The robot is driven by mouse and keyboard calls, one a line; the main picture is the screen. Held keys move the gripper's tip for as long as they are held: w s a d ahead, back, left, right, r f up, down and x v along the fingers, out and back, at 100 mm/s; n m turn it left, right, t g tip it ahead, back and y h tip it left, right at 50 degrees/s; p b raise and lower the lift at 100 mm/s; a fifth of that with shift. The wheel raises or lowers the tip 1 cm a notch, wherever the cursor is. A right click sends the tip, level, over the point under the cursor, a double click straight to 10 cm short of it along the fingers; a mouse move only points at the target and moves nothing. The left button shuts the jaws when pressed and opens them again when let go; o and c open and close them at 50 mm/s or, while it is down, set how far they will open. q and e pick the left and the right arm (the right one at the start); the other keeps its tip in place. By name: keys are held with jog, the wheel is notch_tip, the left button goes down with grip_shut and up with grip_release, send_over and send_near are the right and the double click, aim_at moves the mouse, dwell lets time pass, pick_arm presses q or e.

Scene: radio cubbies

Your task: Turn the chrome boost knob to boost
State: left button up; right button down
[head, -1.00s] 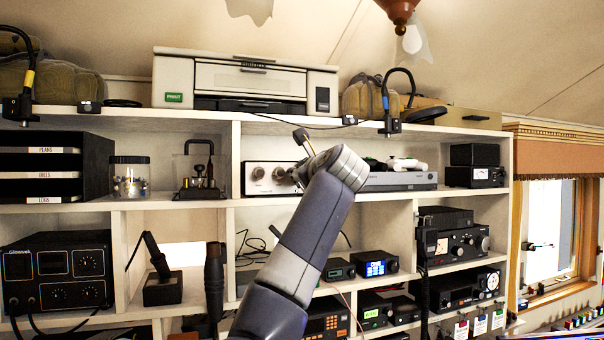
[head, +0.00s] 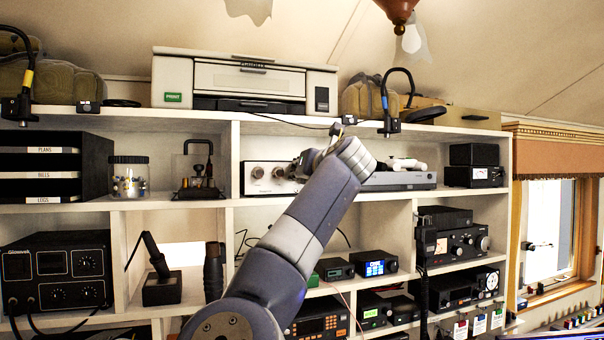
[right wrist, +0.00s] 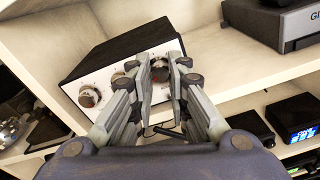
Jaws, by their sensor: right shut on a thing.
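A small amplifier box with a pale front and dark top (right wrist: 115,55) stands on the upper middle shelf; the head view shows its front too (head: 250,186). A round chrome knob (right wrist: 89,96) is on the left of its front and is clear of my fingers. My right gripper (right wrist: 159,66) is at the right part of the front, its fingers closed in on a knob there. The fingers hide most of that knob, so its marking and pointer cannot be read. In the head view my right arm covers the right side of the box. My left gripper is not in view.
A grey flat device (head: 398,180) sits right of the box on the same shelf. The shelf divider (head: 236,160) is close on the box's left. A printer (head: 245,80) stands on the top shelf above. Small radios (head: 374,263) stand on the shelf below.

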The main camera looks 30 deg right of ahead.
jog(key=shift+f+m, duration=0.3)
jog(key=shift+m, duration=0.6)
jog(key=shift+w, duration=0.1)
jog(key=c, duration=1.7)
grip_release()
jog(key=shift+o, duration=1.1)
jog(key=shift+r, duration=0.15)
